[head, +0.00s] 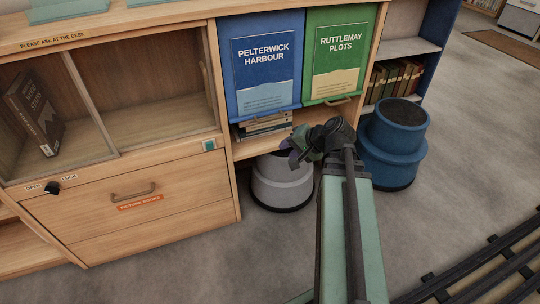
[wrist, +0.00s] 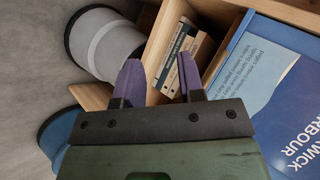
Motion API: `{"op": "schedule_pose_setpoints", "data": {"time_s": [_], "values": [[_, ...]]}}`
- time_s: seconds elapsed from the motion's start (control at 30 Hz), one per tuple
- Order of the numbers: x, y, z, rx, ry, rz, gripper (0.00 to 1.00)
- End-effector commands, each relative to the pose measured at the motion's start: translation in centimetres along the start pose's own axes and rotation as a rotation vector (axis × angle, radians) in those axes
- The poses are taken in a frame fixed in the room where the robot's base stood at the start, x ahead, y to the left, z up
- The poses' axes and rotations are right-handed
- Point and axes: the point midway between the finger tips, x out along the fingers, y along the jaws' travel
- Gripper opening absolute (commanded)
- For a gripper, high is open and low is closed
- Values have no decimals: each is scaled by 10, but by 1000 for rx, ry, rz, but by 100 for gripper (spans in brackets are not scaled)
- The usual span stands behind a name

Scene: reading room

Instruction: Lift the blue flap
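The blue flap (head: 264,76), labelled "PELTERWICK HARBOUR", hangs down over a cubby in the wooden cabinet. Its lower edge hangs above several stacked books (head: 262,124), which show in the open gap below. In the wrist view the blue flap (wrist: 262,75) fills the right side, with its text turned. My gripper (head: 297,152) is in front of the cabinet, below and to the right of the flap. In the wrist view its two purple fingers (wrist: 158,65) are apart with nothing held. The books (wrist: 185,52) show beyond and between the fingers.
A green flap (head: 340,50), "RUTTLEMAY PLOTS", hangs right of the blue one. A grey stool (head: 281,184) stands below my gripper and a blue stool (head: 392,145) to its right. A glass-fronted case (head: 150,100) is at the left. Rails (head: 490,265) cross the floor at lower right.

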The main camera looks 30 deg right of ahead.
Motion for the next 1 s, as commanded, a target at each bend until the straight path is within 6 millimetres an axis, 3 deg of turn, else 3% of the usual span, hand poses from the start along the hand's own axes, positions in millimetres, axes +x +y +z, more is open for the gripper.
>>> {"op": "schedule_pose_setpoints", "data": {"time_s": [0.03,0.07,0.13,0.2,0.43,0.57,0.8,1.0], "values": [[22,30,-14,87,69,-109,36],[20,27,-25,146,112,-191,36],[-2,-6,-44,257,173,-353,36],[-12,-24,-54,332,205,-450,36],[-12,-30,-62,387,228,-492,36],[6,-37,-68,385,225,-491,36],[56,-60,-85,383,224,-489,36],[77,-72,-92,383,225,-490,36]]}}
